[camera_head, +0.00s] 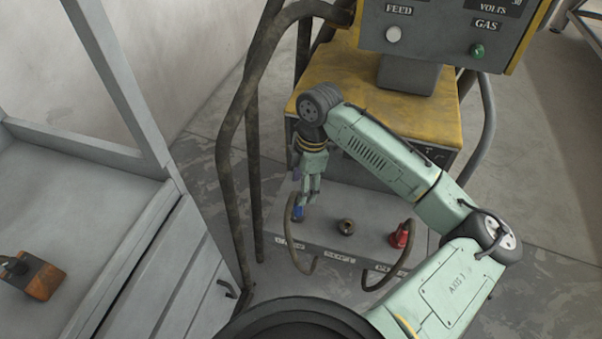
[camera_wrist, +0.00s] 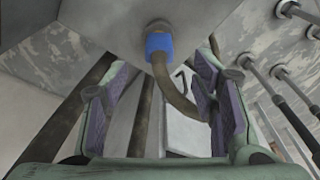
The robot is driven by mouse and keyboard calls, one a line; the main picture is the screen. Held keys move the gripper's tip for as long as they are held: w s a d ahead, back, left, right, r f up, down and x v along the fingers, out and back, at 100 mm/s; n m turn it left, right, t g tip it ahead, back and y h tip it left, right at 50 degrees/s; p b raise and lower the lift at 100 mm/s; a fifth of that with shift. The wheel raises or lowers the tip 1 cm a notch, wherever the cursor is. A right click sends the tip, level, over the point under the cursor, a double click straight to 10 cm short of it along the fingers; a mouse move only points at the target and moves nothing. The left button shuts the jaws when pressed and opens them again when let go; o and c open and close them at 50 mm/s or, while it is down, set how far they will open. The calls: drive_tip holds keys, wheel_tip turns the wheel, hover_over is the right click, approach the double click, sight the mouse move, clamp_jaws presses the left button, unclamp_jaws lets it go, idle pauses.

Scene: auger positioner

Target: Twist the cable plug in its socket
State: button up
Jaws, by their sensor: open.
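A blue cable plug (camera_head: 298,213) sits at the left end of a grey socket panel, with a brown cable hanging from it. In the wrist view the blue plug (camera_wrist: 160,44) is ahead, between the two fingers in the picture, and its cable (camera_wrist: 176,98) curves down to the right. My gripper (camera_head: 306,190) is close by the blue plug. In the wrist view my gripper (camera_wrist: 162,80) is open, with purple pads on both sides and nothing held. A red plug (camera_head: 400,237) with a cable sits at the panel's right end.
A yellow-topped machine (camera_head: 430,115) stands behind my arm. A bent brown tube frame (camera_head: 228,150) rises close to my gripper's left. A grey bench (camera_head: 75,215) stands at left.

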drive_tip(key=f, duration=0.2)
drive_tip(key=a+f, duration=0.1)
drive_tip(key=f, duration=0.5)
drive_tip(key=shift+s+a, duration=0.15)
drive_tip(key=shift+s, duration=0.05)
drive_tip(key=shift+c, duration=0.4)
clamp_jaws()
